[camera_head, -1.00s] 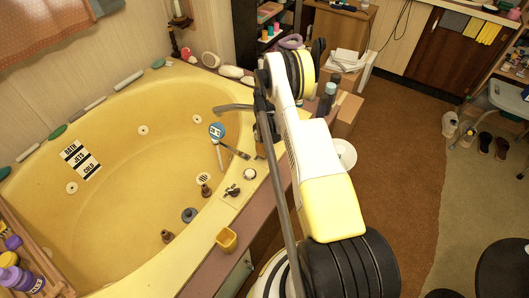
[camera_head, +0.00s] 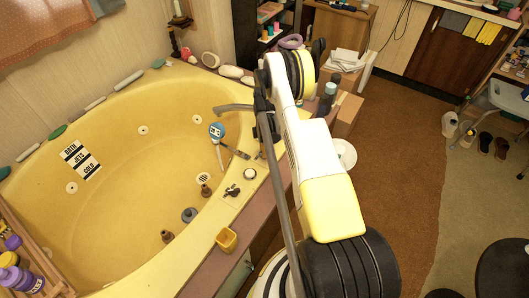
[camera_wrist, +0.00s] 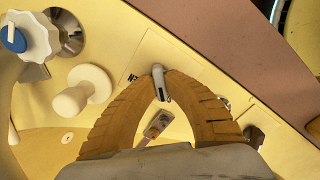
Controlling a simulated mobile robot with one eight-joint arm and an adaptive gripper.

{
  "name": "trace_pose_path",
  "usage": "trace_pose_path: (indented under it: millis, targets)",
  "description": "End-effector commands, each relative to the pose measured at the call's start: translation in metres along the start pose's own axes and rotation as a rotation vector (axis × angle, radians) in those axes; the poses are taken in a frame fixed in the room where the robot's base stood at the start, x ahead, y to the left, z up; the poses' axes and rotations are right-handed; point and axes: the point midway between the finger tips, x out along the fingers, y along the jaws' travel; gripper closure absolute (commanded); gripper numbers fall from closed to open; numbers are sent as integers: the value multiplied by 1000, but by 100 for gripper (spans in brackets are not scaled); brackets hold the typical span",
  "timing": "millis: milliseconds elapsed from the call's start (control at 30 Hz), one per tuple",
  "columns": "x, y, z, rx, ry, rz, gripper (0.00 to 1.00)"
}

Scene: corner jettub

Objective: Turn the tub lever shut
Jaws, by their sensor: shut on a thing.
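In the wrist view, my gripper (camera_wrist: 163,77) has its two tan ribbed fingers bowed inward, with their tips closed on a small chrome lever (camera_wrist: 159,84). The lever stands on a cream plate (camera_wrist: 180,62) with dark lettering, partly hidden by the fingers. In the head view, the fingers and this lever are mostly hidden behind my arm at the right rim of the yellow tub (camera_head: 105,215).
A white knob (camera_wrist: 82,90) stands left of my fingers, and a blue-capped white tap handle (camera_wrist: 30,36) is beyond it. A dark lever (camera_head: 232,191) and yellow cup (camera_head: 227,239) are nearer on the rim. Brown carpet (camera_head: 400,180) lies open at right.

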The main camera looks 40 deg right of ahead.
Motion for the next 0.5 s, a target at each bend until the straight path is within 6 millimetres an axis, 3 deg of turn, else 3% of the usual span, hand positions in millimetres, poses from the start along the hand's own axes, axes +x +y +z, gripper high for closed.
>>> trace_pose_path:
  millis: [500]
  targets:
    - [0, 0, 0, -39, 0, -1, 100]
